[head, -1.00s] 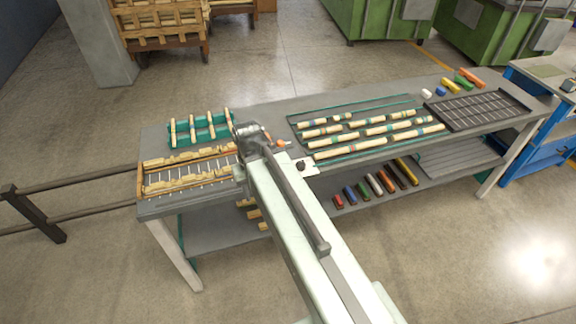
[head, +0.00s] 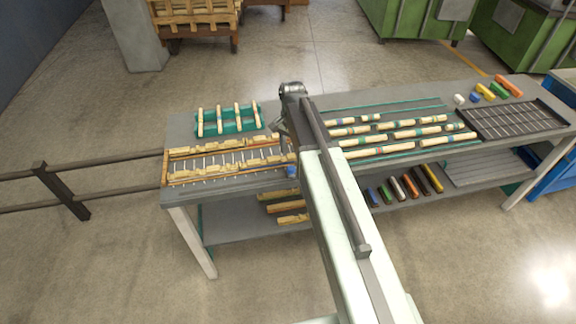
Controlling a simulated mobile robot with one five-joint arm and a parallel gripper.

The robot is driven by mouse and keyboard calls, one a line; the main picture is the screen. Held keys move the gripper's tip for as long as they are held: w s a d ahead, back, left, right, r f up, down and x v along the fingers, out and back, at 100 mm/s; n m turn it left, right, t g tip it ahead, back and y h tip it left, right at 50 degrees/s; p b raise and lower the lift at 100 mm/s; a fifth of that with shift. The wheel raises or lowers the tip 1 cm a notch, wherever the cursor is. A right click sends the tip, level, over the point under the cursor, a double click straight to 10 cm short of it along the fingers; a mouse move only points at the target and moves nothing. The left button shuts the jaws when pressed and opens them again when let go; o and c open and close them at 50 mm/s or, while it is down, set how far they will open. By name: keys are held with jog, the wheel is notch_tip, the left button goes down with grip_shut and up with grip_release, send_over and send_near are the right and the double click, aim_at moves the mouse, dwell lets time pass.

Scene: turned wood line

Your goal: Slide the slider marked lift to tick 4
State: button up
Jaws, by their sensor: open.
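I cannot make out a slider marked lift, its mark or its ticks in the head view; my arm covers part of the bench there. My gripper (head: 281,129) is over the grey workbench (head: 181,194), at the right of the wooden rack area, pointing down. It is open and small in the picture, and its fingertips are partly hard to see. A small blue piece (head: 291,171) shows just left of my arm, near the bench's front edge. I cannot tell what it belongs to.
A slatted wooden rack (head: 215,165) lies at the bench's left, with a green rack (head: 229,119) of rods behind it. Rows of banded rods (head: 420,133) lie right of my arm. A dark gridded tray (head: 511,118) and coloured blocks (head: 485,91) are at the right end.

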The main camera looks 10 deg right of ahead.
aim_at(291, 168)
notch_tip(291, 168, down, 8)
jog(key=b, duration=0.8)
jog(key=shift+s+a, duration=0.1)
jog(key=shift+r, duration=0.1)
grip_shut()
dwell(0.7)
